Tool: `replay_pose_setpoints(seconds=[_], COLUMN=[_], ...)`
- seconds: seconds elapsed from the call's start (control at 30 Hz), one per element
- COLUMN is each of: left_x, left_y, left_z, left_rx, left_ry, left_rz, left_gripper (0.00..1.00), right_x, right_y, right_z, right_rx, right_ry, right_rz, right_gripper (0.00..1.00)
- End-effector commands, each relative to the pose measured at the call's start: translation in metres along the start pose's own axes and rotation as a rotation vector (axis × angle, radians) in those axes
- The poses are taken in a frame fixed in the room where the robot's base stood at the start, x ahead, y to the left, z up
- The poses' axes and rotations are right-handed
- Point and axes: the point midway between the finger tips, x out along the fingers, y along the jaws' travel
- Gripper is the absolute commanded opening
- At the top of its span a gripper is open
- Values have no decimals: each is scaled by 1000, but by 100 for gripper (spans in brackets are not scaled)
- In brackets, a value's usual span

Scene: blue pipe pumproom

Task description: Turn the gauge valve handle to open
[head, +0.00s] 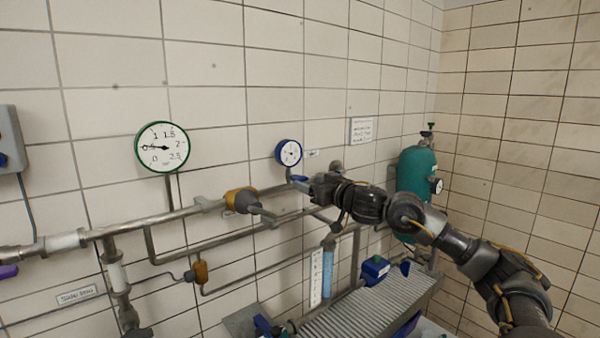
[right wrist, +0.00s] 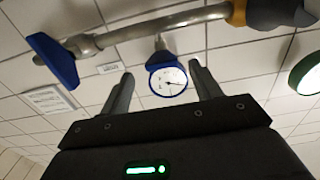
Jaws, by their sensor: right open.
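A small round gauge with a blue rim (head: 289,153) stands on a short stem above the wall pipe. A small blue handle (head: 299,179) shows just below it, partly behind my right gripper (head: 314,186). In the right wrist view the scene appears upside down. The blue-rimmed gauge (right wrist: 167,80) shows between my right fingers (right wrist: 161,76), with the small blue handle (right wrist: 160,61) at its stem. My right gripper is open and empty, with its fingers pointing toward the gauge stem. Whether it touches the handle cannot be told. My left gripper is not in view.
A larger blue lever (right wrist: 52,60) sits on the pipe nearby in the right wrist view. A green-rimmed gauge (head: 162,147) and a yellow-brown valve (head: 240,200) lie to the left. A teal tank (head: 416,178) stands at the right, and a ribbed grey surface (head: 350,316) lies below.

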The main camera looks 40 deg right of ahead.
Motion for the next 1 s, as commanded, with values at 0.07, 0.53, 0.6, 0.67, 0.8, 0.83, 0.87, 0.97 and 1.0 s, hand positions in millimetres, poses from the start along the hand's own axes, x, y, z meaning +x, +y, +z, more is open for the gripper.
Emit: replay_pose_setpoints(seconds=[0.07,0.53,0.6,0.67,0.8,0.83,0.87,0.97,1.0], left_x=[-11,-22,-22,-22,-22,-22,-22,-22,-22], left_y=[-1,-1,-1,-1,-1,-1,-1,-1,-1], left_z=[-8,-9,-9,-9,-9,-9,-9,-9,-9], left_rx=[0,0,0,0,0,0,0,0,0], left_ry=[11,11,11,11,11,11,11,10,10], left_rz=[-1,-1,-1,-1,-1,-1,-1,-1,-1], left_gripper=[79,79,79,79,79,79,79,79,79], right_x=[16,50,50,50,50,50,50,50,50], right_y=[0,0,0,-1,-1,-1,-1,-1,-1], right_z=[-6,-1,0,0,0,0,0,0,0], right_rx=[7,-1,-1,-1,-1,-1,-1,0,0], right_ry=[3,2,2,2,2,2,2,2,2], right_rz=[0,0,0,-1,-1,-1,-1,-1,-1], right_gripper=[63,63,63,63,49,45,41,28,23])
